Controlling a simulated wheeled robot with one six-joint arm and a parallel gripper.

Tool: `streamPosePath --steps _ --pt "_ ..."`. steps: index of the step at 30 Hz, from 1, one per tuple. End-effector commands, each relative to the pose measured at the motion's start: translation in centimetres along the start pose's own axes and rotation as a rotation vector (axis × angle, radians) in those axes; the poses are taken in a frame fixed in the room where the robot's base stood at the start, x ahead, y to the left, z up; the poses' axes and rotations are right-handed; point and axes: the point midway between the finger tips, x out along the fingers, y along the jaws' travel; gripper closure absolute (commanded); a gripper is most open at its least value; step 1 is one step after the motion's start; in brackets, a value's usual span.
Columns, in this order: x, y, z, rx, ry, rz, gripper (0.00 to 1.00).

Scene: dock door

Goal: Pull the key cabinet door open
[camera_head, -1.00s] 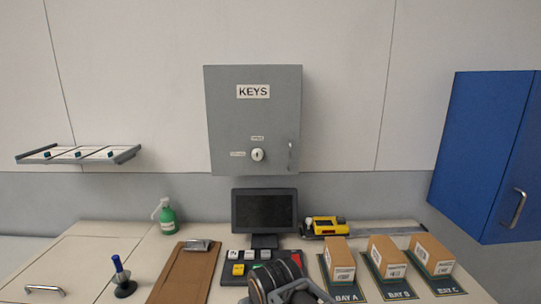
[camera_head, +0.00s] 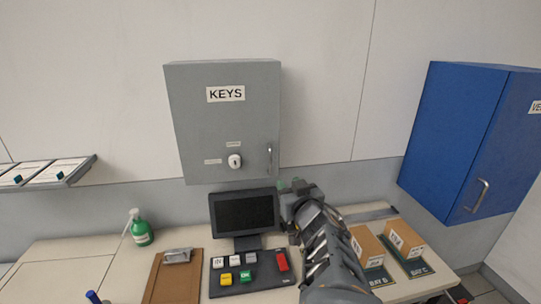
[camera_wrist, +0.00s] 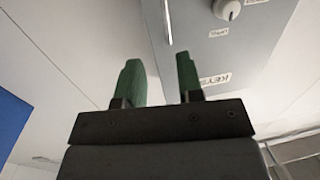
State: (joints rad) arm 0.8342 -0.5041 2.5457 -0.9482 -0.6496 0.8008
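The grey key cabinet (camera_head: 222,125) hangs on the wall, labelled KEYS, with its door shut. A white round knob (camera_head: 235,161) sits low on the door, and a slim vertical handle (camera_head: 269,160) is near its right edge. My gripper (camera_head: 290,184) is just below the cabinet's lower right corner, beside the monitor. In the wrist view my gripper (camera_wrist: 160,80) has two green fingers, apart with nothing between them. The handle (camera_wrist: 168,22) lies beyond the fingertips there, and the cabinet door (camera_wrist: 225,60) and its knob (camera_wrist: 228,9) are to the right.
A blue cabinet (camera_head: 455,140) hangs at the right. Below are a monitor (camera_head: 244,213), a button panel (camera_head: 243,276), a clipboard (camera_head: 175,278), a green bottle (camera_head: 142,233) and boxes (camera_head: 404,238). The wall between the two cabinets is clear.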

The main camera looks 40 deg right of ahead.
Motion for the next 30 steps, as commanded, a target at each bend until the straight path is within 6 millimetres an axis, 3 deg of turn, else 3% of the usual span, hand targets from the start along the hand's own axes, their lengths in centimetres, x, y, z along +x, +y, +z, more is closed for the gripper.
streamPosePath --steps 4,8,21,30 --pt "-0.4 0.2 -0.5 0.009 0.036 -0.049 0.66" --pt "0.5 0.0 -0.4 0.012 0.047 -0.068 0.66" --pt "8.7 -0.6 -0.7 0.012 0.046 -0.069 0.66" --pt "12.2 -0.8 -1.2 0.011 0.047 -0.067 0.66"
